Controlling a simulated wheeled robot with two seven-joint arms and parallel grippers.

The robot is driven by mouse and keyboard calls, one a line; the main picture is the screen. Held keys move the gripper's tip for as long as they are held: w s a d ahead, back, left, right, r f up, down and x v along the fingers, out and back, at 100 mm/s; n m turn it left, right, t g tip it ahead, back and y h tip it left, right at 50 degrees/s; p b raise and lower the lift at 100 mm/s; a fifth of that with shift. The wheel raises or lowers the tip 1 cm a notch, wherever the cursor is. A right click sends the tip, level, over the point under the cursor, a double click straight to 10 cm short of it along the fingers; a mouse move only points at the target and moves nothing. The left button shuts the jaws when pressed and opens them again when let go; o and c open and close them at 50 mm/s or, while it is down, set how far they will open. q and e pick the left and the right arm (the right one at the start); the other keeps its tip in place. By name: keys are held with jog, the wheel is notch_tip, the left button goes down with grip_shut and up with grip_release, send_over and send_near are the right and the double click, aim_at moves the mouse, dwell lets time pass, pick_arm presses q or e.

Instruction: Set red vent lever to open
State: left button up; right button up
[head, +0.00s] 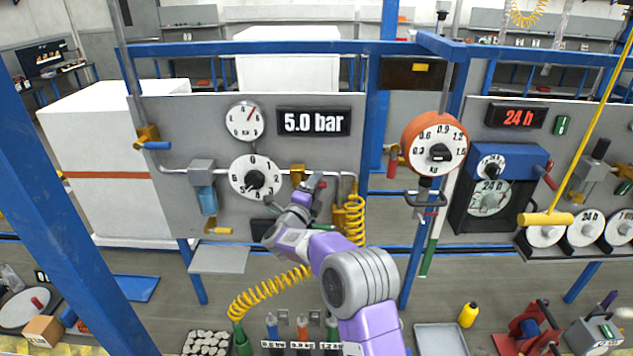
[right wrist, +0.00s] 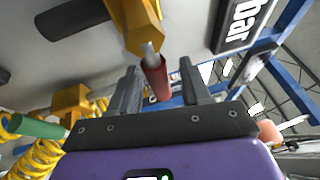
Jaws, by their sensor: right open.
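The red vent lever (right wrist: 158,82) sticks out from a yellow valve body (right wrist: 136,24) in the right wrist view. My right gripper (right wrist: 162,76) is open, with one dark finger on each side of the lever. The lever's tip lies in the gap between the fingers, and I see no clear contact. In the head view the yellow valve (head: 298,172) sits on the pipe right of the numbered dial, and my right gripper (head: 312,187) is at it, largely hiding the lever. My left gripper is not in view.
A green lever (right wrist: 38,128) and yellow coiled hose (head: 354,218) are close to my right gripper. The grey panel (head: 215,135) behind carries a round gauge (head: 244,121), a dial (head: 256,178) and a 5.0 bar display (head: 314,121). A blue-handled valve (head: 153,145) is at the panel's left.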

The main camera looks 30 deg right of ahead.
jog(key=shift+w+d, duration=0.2)
grip_shut()
dwell(0.4)
